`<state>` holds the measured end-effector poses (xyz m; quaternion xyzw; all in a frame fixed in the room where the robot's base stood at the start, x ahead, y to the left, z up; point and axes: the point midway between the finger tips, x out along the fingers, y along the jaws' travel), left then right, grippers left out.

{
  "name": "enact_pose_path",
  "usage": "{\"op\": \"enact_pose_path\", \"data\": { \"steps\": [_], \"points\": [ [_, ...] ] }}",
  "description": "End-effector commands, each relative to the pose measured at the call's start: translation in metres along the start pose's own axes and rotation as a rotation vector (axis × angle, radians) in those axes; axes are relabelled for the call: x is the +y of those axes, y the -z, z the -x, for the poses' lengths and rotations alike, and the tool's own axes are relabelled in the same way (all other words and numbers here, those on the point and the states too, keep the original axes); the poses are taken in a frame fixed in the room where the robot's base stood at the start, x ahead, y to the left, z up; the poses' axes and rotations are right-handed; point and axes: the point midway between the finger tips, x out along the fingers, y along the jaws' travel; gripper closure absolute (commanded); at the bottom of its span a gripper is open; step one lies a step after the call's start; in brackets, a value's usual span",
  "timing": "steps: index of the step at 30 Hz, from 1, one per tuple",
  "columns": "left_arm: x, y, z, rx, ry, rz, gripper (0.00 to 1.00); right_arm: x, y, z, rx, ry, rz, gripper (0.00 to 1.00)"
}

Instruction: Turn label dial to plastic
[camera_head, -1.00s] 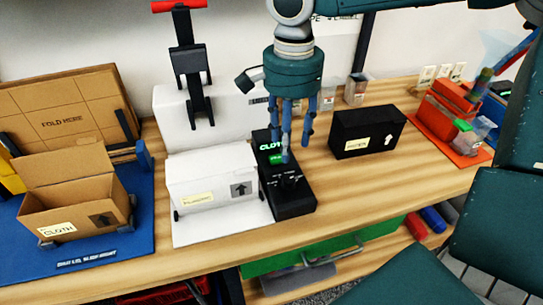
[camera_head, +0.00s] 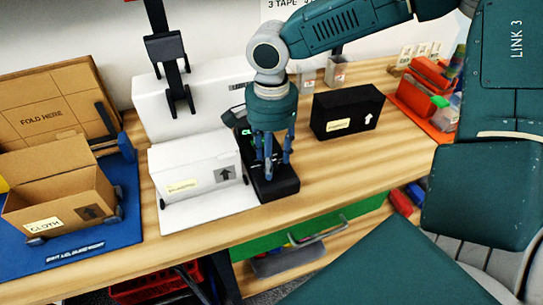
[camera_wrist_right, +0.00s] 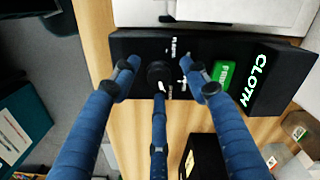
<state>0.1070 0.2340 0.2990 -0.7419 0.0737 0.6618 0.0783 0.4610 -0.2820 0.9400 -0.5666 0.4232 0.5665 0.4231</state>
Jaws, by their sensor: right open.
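The black label device (camera_head: 287,190) stands at the right side of the white machine. In the right wrist view its lit green display reads CLOTH (camera_wrist_right: 254,82), beside a green button (camera_wrist_right: 228,75). Its round black dial (camera_wrist_right: 159,74) has a white pointer mark and small printed words around it, which are hard to read. My right gripper (camera_head: 269,170) points down over the dial. Its blue fingers (camera_wrist_right: 160,78) are open and spread around the dial; I cannot tell whether they touch it. In the head view the fingers hide the dial. My left gripper is not in view.
A white box (camera_head: 205,172) sits on the white machine (camera_head: 205,115), close left of the device. A black box (camera_head: 362,98) stands to the right. A cardboard box labelled CLOTH (camera_head: 75,185) is on the blue mat (camera_head: 128,200). Bare wooden tabletop (camera_head: 350,165) lies right of the device.

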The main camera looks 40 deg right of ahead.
Motion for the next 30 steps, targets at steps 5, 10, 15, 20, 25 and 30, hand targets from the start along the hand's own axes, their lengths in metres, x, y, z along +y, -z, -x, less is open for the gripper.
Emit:
{"op": "enact_pose_path", "data": {
  "steps": [5,10,15,20,25,30],
  "points": [
    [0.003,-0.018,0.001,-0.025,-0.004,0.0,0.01,0.0,0.0,0.0,0.0,0.0,0.0,0.67],
    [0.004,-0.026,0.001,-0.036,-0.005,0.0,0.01,0.0,0.0,0.001,0.0,0.0,0.0,1.0],
    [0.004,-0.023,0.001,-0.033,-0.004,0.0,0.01,0.0,0.0,0.001,0.0,0.0,0.004,1.0],
    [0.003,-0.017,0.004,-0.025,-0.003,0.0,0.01,0.0,0.0,0.001,0.0,-0.001,0.032,1.0],
    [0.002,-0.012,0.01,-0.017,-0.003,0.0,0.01,0.0,0.0,0.003,0.0,-0.001,0.112,1.0],
    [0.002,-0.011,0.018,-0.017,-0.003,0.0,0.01,0.0,0.0,0.003,-0.002,-0.001,0.243,1.0]
  ]
}}
